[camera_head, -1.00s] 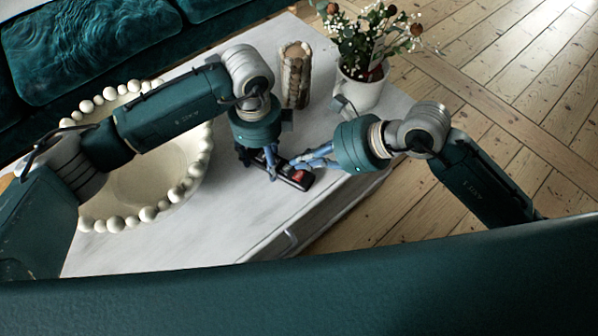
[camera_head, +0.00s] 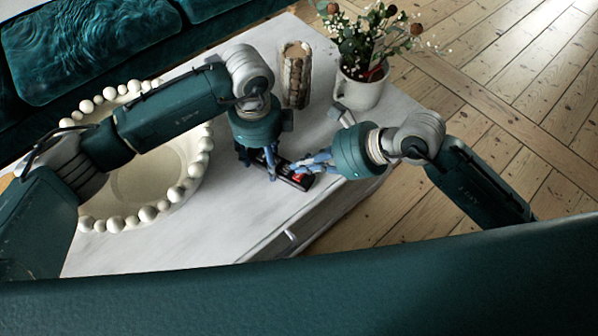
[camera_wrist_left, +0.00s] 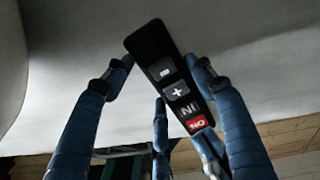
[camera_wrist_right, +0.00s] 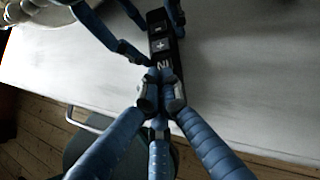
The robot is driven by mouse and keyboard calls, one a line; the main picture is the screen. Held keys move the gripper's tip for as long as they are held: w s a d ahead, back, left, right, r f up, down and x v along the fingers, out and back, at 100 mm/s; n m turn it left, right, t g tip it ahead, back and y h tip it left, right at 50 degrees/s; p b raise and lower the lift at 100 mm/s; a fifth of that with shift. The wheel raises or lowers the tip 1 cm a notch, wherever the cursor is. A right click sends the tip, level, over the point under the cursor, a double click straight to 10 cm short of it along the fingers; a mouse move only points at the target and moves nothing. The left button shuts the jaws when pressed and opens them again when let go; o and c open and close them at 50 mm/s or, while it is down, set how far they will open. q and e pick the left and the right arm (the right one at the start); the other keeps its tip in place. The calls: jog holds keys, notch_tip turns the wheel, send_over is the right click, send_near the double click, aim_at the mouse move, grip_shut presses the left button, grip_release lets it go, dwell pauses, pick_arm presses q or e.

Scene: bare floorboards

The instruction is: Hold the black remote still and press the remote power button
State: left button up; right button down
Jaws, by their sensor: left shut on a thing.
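The black remote (camera_head: 283,174) lies on the white table near its front edge. Its minus, plus and red power button (camera_wrist_left: 197,122) show in the left wrist view. My left gripper (camera_head: 268,162) is shut around the remote, with fingers along both long sides in the left wrist view (camera_wrist_left: 160,62). My right gripper (camera_head: 296,167) has its fingers together, tips just over the red-button end. In the right wrist view its fingertips (camera_wrist_right: 161,77) hide the red button, while the remote (camera_wrist_right: 160,38) shows beyond them. I cannot tell whether they touch the button.
A cream beaded bowl (camera_head: 147,214) stands on the table (camera_head: 230,215) to the left. A patterned cylinder (camera_head: 295,75) and a white flower pot (camera_head: 359,92) stand at the back. A drawer handle (camera_wrist_right: 88,123) juts from the table's front.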

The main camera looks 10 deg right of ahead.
jog(key=shift+f, duration=0.1)
dwell(0.7)
jog(key=shift+f, duration=0.3)
jog(key=shift+f, duration=0.4)
dwell(0.9)
jog(key=shift+r, duration=0.85)
jog(key=shift+r, duration=2.5)
pick_arm(q)
jog(key=o, duration=1.3)
